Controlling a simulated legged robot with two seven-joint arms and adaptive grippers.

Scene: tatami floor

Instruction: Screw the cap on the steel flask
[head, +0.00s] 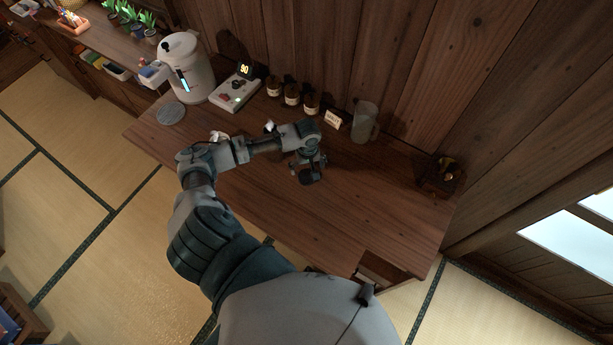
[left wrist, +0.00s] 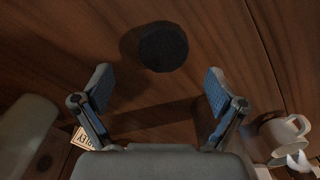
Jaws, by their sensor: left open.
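A dark round disc, which looks like the cap (left wrist: 163,46), lies on the wooden table top in the left wrist view. It is beyond and between my fingertips, apart from them. My left gripper (left wrist: 159,92) is open and empty above the table. In the head view my left gripper (head: 308,175) points down over the middle of the table, and I cannot pick out the cap there. I cannot make out the steel flask in either view. My right gripper is in neither view.
On the table (head: 385,215) stand a white dispenser (head: 188,72), a scale (head: 234,94), brown jars (head: 292,94), a small card (head: 333,118), a clear pitcher (head: 364,122) and a dark grinder (head: 440,178). A white mug (left wrist: 280,133) shows at right in the wrist view. The table's front right is clear.

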